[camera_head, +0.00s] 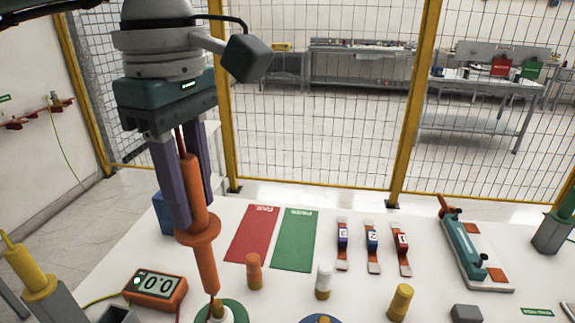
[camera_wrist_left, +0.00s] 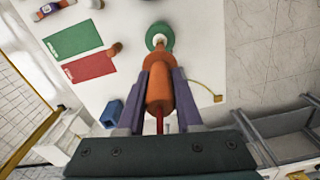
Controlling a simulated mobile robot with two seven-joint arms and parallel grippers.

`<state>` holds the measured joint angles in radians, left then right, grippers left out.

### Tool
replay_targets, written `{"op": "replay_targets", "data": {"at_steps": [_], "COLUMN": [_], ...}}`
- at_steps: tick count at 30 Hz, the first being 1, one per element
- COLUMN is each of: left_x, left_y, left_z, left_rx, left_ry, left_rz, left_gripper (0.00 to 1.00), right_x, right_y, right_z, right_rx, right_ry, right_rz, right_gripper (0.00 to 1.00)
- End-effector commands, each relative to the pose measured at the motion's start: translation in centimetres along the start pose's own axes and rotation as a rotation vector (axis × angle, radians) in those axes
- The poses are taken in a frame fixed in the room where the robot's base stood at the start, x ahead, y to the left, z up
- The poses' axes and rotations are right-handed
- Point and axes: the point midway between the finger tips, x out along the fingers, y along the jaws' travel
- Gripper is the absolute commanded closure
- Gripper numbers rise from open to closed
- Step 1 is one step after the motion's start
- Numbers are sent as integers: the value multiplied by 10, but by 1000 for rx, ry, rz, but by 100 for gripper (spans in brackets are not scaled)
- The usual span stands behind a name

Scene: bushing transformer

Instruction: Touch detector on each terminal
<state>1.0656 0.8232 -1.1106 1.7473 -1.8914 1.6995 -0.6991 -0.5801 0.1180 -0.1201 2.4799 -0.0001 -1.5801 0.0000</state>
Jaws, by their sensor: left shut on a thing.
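The detector (camera_head: 205,254) is an orange probe with a round flange and a red lead. My left gripper (camera_head: 195,212) is shut on its upper body, and the probe points down, slightly tilted. In the left wrist view, the detector (camera_wrist_left: 159,88) sits between the purple fingers. Its tip overlaps a terminal with a green base (camera_head: 238,314) at the bottom edge; I cannot tell whether they touch. That green base also shows in the left wrist view (camera_wrist_left: 167,34). A blue-based terminal (camera_head: 322,319) is partly cut off to the right. An orange meter (camera_head: 156,288) reads about 0.0. My right gripper is out of view.
Orange (camera_head: 254,271), white (camera_head: 323,282) and yellow (camera_head: 400,302) caps stand on the white table. Red (camera_head: 252,234) and green (camera_head: 294,240) mats lie behind them. Three numbered links (camera_head: 372,247) and a teal-handled switch (camera_head: 467,248) are to the right. A yellow probe (camera_head: 34,275) stands at left.

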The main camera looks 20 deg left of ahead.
Motion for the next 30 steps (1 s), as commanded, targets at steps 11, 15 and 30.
{"op": "replay_targets", "data": {"at_steps": [11, 15, 30], "left_x": [-38, -50, -82], "left_y": [0, 0, 0], "left_z": [0, 0, 0], "left_rx": [-1, -1, -1], "left_ry": [0, 1, 1], "left_rz": [1, 2, 1], "left_gripper": [100, 100, 100], "right_x": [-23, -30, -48], "right_y": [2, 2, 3], "right_z": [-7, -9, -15], "right_rx": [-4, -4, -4], "right_ry": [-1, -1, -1], "right_rz": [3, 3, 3], "right_gripper": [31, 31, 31]}}
